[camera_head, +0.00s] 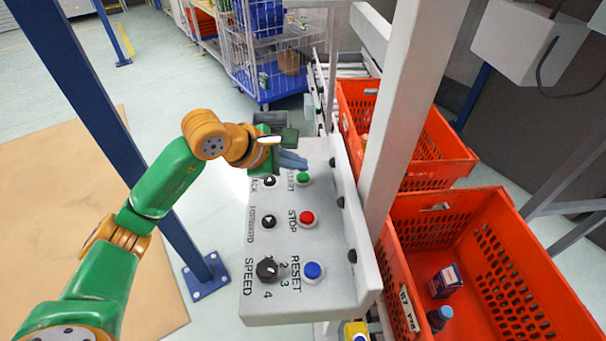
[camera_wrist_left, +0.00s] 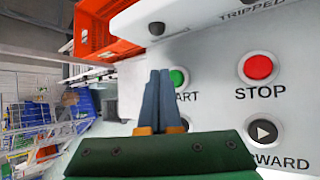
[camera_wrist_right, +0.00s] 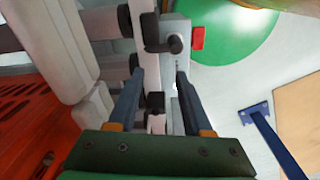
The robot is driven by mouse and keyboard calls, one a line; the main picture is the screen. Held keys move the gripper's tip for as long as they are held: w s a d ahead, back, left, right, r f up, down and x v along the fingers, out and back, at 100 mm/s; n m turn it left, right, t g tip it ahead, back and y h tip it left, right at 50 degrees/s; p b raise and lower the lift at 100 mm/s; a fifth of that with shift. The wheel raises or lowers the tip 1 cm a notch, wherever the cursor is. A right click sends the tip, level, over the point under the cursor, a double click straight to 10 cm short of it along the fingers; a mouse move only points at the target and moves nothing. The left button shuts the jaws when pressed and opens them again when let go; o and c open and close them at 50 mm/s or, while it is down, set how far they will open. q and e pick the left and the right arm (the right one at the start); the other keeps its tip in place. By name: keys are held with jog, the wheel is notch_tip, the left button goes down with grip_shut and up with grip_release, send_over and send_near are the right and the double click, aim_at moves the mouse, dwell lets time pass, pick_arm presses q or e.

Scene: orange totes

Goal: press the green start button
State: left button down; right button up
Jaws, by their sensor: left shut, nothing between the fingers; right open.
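The green start button (camera_head: 303,179) sits on the white control panel (camera_head: 285,245), above the red stop button (camera_head: 307,218) and the blue reset button (camera_head: 313,270). My left gripper (camera_head: 303,161) is shut and empty, its blue fingertips just above the green button in the head view. In the left wrist view the green button (camera_wrist_left: 179,77) shows right beside the fingertips (camera_wrist_left: 158,75), partly hidden by them; I cannot tell whether they touch. My right gripper (camera_wrist_right: 155,82) is open and empty in the right wrist view, with grey posts and a black knob-like part beyond it.
Orange totes (camera_head: 480,270) stand right of the panel, the near one holding a small box (camera_head: 445,281) and a blue bottle (camera_head: 439,318). A white post (camera_head: 408,110) rises beside the panel. A blue post (camera_head: 120,130) stands at the left. A cage trolley (camera_head: 270,50) is behind.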

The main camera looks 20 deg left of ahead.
aim_at(298, 178)
pick_arm(q)
jog(key=shift+f+b, duration=0.4)
jog(key=shift+b, duration=0.15)
pick_arm(e)
jog(key=shift+f, duration=0.55)
pick_arm(q)
jog(key=shift+f+b, duration=0.5)
jog(key=shift+b, duration=0.05)
pick_arm(e)
jog(key=shift+f, duration=0.55)
pick_arm(q)
jog(key=shift+r+p, duration=0.6)
jog(key=shift+r, duration=0.3)
pick_arm(e)
jog(key=shift+r, duration=0.65)
pick_arm(q)
notch_tip(298, 178, up, 5)
jog(key=p, duration=0.4)
jog(key=shift+r, duration=0.1)
pick_arm(e)
notch_tip(298, 178, up, 4)
jog(key=shift+f, duration=0.2)
